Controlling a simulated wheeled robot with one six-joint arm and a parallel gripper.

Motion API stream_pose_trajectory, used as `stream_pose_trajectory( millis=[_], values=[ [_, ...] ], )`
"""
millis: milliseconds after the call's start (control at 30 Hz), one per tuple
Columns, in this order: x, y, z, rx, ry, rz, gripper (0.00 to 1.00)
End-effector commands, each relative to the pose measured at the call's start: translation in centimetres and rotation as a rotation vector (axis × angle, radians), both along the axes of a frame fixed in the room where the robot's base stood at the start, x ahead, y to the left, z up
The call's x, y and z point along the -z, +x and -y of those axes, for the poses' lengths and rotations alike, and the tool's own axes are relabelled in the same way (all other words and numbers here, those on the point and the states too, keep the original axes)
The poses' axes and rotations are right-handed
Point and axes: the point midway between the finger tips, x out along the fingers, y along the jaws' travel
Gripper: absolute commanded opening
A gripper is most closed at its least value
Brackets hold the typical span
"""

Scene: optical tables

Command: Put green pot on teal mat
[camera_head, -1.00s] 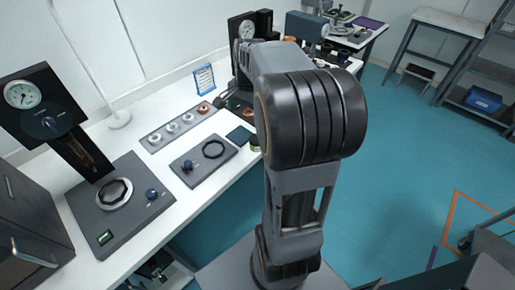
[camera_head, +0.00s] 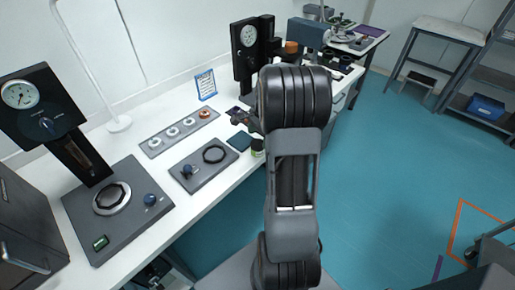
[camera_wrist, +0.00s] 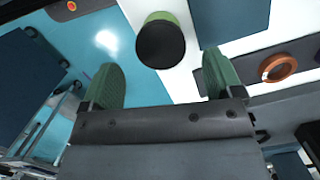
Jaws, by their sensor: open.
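The green pot (camera_head: 257,147), a small green jar with a black top, stands upright near the front edge of the white table. In the wrist view the pot (camera_wrist: 160,40) lies just beyond and between my open fingertips. The teal mat (camera_head: 239,140) is a dark square beside the pot, to its left; it also shows in the wrist view (camera_wrist: 230,18), right of the pot, and looks bare. My gripper (camera_wrist: 160,75) is open and empty, with green finger pads either side of a clear gap. In the head view it is partly hidden by my arm.
A black gauge stand (camera_head: 247,62) rises at the back. The table's front edge is close to the pot.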

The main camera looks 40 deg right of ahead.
Motion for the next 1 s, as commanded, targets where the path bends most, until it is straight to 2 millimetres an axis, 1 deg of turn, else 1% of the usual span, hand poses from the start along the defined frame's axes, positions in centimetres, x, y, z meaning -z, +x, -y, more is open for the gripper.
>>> stream_pose_trajectory(
  millis=[300, 400, 500, 700, 767, 1000],
  values=[
    [3.9, 0.1, -0.9, 0.000, 0.002, -0.003, 0.86],
    [4.6, 0.1, -1.0, -0.001, 0.002, -0.003, 0.86],
    [4.9, 0.1, -1.1, -0.001, 0.001, -0.001, 0.86],
    [5.0, 0.2, -1.1, -0.001, 0.001, -0.001, 0.86],
    [4.9, 0.2, -1.1, -0.001, 0.000, -0.001, 0.81],
    [4.9, 0.2, -1.0, -0.001, 0.000, 0.000, 0.58]
  ],
)
